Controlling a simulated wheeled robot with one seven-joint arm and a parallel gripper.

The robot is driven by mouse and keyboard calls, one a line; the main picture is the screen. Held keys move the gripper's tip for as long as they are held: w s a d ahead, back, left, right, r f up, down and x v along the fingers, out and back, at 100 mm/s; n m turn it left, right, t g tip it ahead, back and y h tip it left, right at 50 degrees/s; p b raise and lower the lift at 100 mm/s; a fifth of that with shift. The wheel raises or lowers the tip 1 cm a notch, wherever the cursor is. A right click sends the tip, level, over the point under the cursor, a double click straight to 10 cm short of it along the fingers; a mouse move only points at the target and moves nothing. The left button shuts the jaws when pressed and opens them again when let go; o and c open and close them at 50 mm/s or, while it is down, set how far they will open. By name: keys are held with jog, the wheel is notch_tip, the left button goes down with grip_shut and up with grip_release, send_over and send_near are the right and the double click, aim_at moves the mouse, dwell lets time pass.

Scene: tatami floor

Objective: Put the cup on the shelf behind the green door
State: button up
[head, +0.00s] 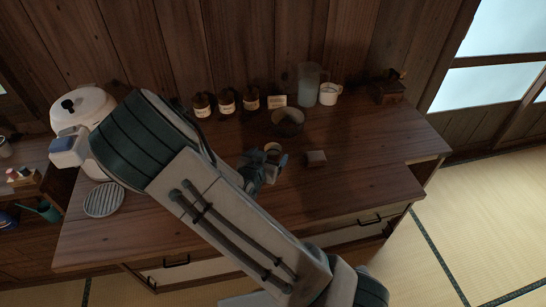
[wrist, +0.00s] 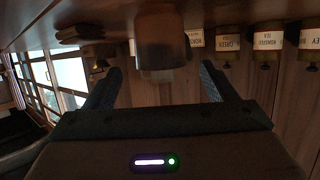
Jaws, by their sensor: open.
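In the wrist view, which is upside down, a dim cylindrical thing that looks like this cup (wrist: 160,40) is centred in line with the gap between my fingers (wrist: 158,75). The fingers are apart, one on each side, with room between each finger and the cup. I cannot tell how far the cup is between them. A second cup, a white mug (head: 329,95), stands at the back. No green door shows.
A white rice cooker (head: 82,108) and a round rack (head: 103,200) are left. The counter's right front is clear.

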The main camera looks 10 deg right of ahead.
aim_at(276, 147)
jog(key=x, duration=0.5)
jog(key=shift+a+f+p, duration=0.1)
jog(key=shift+p, duration=0.25)
jog(key=c, duration=1.2)
jog(key=shift+o, duration=0.2)
jog(key=shift+r, duration=0.85)
notch_tip(276, 147, up, 3)
jog(key=shift+a+f, duration=0.1)
jog(key=shift+f, duration=0.05)
jog(key=s+d+r+p, duration=0.7)
jog(key=s+p, duration=0.2)
jog(key=p, duration=0.4)
